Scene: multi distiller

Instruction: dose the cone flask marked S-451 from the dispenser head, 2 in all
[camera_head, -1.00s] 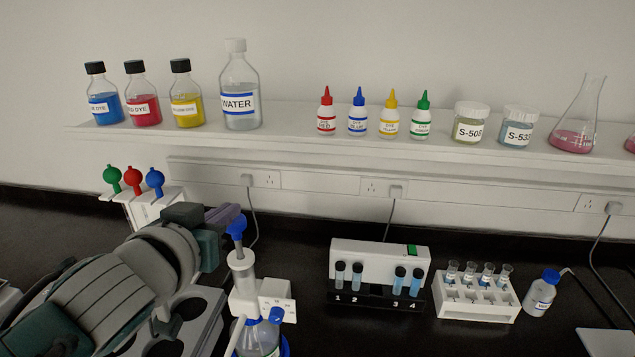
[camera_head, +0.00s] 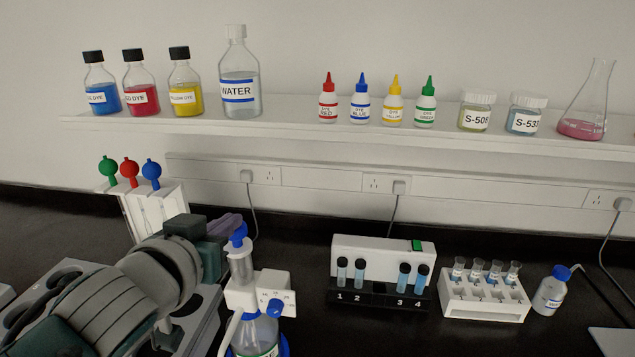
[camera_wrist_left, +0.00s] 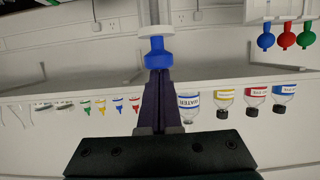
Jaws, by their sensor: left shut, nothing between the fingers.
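The dispenser head (camera_head: 243,290) is a white block with a clear barrel and a blue knob (camera_head: 238,235) on top. It sits on a clear bottle (camera_head: 257,338), cut off by the bottom edge. My left gripper (camera_head: 232,228) is shut and empty, its purple fingertips at the knob. In the left wrist view the shut fingertips (camera_wrist_left: 160,76) meet the blue knob (camera_wrist_left: 158,55); pressing or only touching, I cannot tell. A cone flask (camera_head: 587,105) with pink liquid stands on the shelf, with no readable mark. I cannot read S-451 anywhere. My right gripper is not in view.
The shelf (camera_head: 300,128) holds dye bottles, a water bottle (camera_head: 240,80), dropper bottles and two jars. On the black bench are a tube block (camera_head: 382,258), a white vial rack (camera_head: 485,303) and a wash bottle (camera_head: 550,292). A pipette stand (camera_head: 150,205) is behind my left arm.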

